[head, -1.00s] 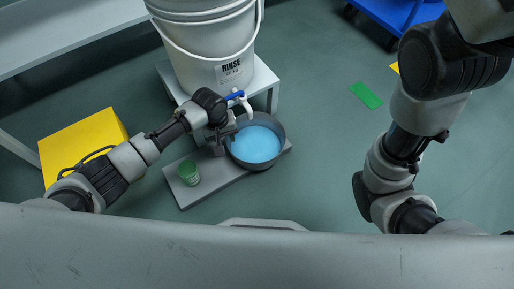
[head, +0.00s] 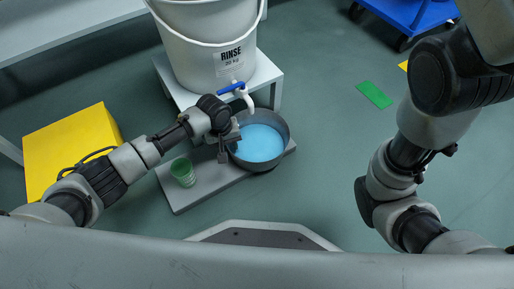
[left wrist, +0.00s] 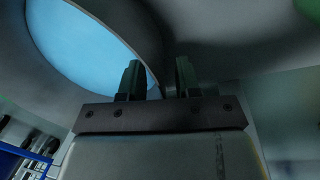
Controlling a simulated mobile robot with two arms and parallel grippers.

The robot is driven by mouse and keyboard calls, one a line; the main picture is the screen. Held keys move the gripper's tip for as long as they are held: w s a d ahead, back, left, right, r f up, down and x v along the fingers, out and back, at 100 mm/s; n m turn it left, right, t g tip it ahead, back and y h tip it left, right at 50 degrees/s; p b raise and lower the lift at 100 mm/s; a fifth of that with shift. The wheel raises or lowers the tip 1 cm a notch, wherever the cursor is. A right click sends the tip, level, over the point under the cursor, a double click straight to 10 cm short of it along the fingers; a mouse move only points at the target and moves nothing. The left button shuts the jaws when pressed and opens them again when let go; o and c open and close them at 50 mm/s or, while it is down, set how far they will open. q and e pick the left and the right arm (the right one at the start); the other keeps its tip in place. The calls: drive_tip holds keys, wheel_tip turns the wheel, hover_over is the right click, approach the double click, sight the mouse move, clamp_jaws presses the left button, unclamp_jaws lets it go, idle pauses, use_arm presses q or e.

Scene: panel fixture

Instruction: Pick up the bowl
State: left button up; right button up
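The bowl (head: 259,158) is round, grey and holds blue liquid. It stands upright on a low grey platform, under the spigot of a white bucket. My left gripper (head: 225,152) is at the bowl's left rim. In the left wrist view the bowl's rim and blue liquid (left wrist: 85,40) fill the upper left. The fingers of my left gripper (left wrist: 160,80) are apart, and the bowl's edge runs into the gap between them; contact is not clear. My right arm shows at the right, but its gripper is out of view.
The white RINSE bucket (head: 212,50) with its spigot (head: 245,97) stands on a grey stand (head: 268,75) behind the bowl. A green-and-white cup (head: 183,172) stands on the platform (head: 190,198) at the left. A yellow box (head: 65,145) is further left.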

use_arm(q)
clamp_jaws()
idle(0.7)
